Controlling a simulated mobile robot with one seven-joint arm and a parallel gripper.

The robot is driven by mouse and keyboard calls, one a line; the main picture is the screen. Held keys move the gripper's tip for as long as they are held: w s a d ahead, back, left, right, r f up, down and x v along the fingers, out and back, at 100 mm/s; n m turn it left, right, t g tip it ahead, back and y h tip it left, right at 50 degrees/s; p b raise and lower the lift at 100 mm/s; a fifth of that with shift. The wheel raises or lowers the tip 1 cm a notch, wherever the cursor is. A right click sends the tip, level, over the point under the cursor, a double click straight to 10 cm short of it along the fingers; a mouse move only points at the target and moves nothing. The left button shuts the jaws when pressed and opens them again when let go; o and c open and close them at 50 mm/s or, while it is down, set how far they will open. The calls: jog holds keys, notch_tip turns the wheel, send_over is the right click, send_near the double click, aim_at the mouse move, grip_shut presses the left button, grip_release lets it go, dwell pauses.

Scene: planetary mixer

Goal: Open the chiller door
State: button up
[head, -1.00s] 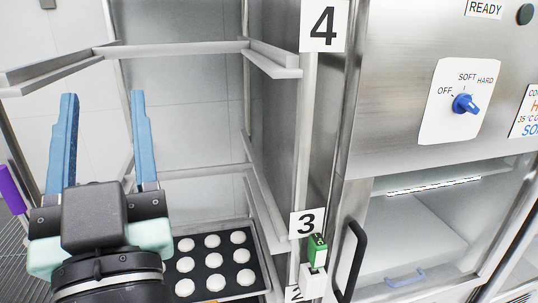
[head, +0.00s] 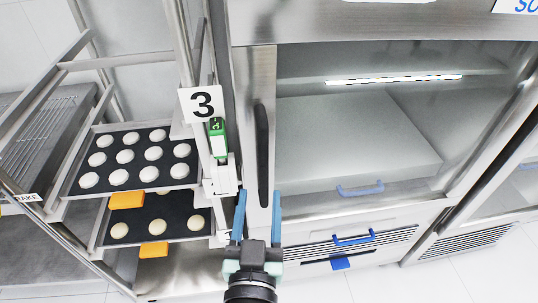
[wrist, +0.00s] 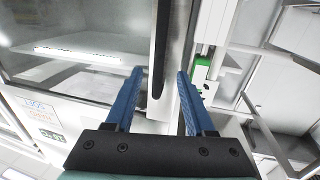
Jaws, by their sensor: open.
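The chiller door (head: 350,140) is a clear panel in a steel frame on the cabinet right of centre, and it looks shut. Its long black upright handle (head: 262,155) is on the door's left edge. The handle also shows in the wrist view (wrist: 160,50) as a dark bar running down the middle. My gripper (head: 259,194) is open and empty, pointing at the handle's lower end. In both views the handle's lower end lies between the two blue fingers (wrist: 160,76). I cannot tell how near the fingertips are in depth.
A rack at left holds dark trays of pale rounds (head: 130,160), with orange blocks under them. A green-and-white device (head: 217,140) below the "3" sign (head: 203,104) stands close left of the handle. The floor at right front is clear.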

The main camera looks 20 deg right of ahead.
aim_at(263, 165)
jog(key=p+x, duration=0.2)
jog(key=x, duration=0.8)
jog(key=shift+p, duration=0.35)
jog(key=shift+s, duration=0.1)
grip_shut()
dwell(0.7)
